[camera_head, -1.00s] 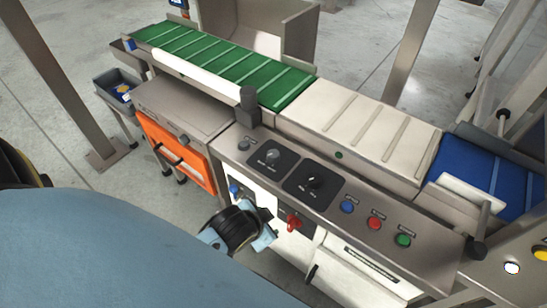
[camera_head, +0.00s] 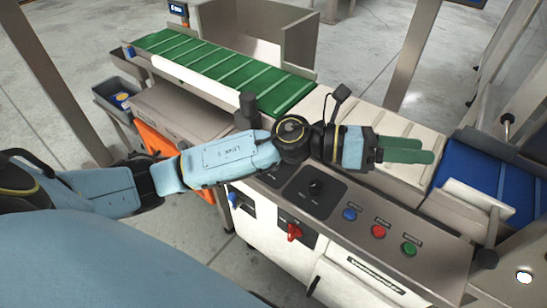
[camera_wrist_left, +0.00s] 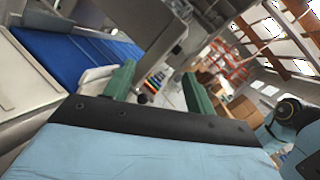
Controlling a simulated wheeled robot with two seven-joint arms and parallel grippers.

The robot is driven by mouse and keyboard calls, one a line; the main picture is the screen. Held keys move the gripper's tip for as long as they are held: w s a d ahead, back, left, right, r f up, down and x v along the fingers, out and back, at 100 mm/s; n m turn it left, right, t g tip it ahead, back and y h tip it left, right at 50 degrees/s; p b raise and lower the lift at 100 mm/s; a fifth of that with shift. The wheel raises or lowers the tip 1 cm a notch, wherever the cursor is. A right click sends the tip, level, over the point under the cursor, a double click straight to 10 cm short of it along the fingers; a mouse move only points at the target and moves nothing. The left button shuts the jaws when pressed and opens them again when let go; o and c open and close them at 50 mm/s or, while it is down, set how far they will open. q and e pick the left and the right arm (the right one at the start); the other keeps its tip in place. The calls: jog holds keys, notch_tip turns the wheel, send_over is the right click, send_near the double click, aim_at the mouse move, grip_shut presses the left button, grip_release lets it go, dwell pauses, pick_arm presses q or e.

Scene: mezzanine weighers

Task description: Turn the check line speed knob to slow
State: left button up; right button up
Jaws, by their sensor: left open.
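On the grey control panel (camera_head: 330,210), a black rotary knob (camera_head: 316,187) on a dark square plate shows just below my left forearm. The panel print is too small to read, so I cannot tell which knob sets the check line speed. My arm covers the other dial's plate. My left gripper (camera_head: 432,150) reaches in from the left above the cream belt, right of and higher than the knob, its green fingers pointing right. In the left wrist view its two fingers (camera_wrist_left: 160,80) are apart with nothing between them. My right gripper is not in view.
Blue, red and green buttons (camera_head: 378,231) sit right of the knob. A red handle (camera_head: 294,232) is on the panel's front. Behind run a green belt (camera_head: 240,72), a cream belt (camera_head: 400,118) and a blue belt (camera_head: 475,175). A dark post (camera_head: 248,104) stands near my forearm.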

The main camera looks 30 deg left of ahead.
pick_arm(q)
jog(key=a+f+m+g+y, duration=0.65)
jog(key=f+m+y, duration=0.2)
jog(key=m, duration=0.25)
jog(key=w+a+f+m+y, duration=0.15)
jog(key=a+y, duration=0.35)
jog(key=a, duration=0.6)
jog(key=w+a+m+y, duration=0.15)
jog(key=a+y, duration=0.35)
jog(key=a, duration=0.6)
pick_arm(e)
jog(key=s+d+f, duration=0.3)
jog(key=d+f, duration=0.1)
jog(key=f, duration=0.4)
pick_arm(q)
jog(key=f+b, duration=0.1)
jog(key=f, duration=0.3)
jog(key=f+b, duration=0.1)
jog(key=f, duration=0.3)
jog(key=f+b, duration=0.1)
jog(key=f, duration=0.3)
jog(key=shift+w+d+b, duration=0.15)
jog(key=shift+w+b, duration=0.2)
jog(key=shift+f, duration=0.25)
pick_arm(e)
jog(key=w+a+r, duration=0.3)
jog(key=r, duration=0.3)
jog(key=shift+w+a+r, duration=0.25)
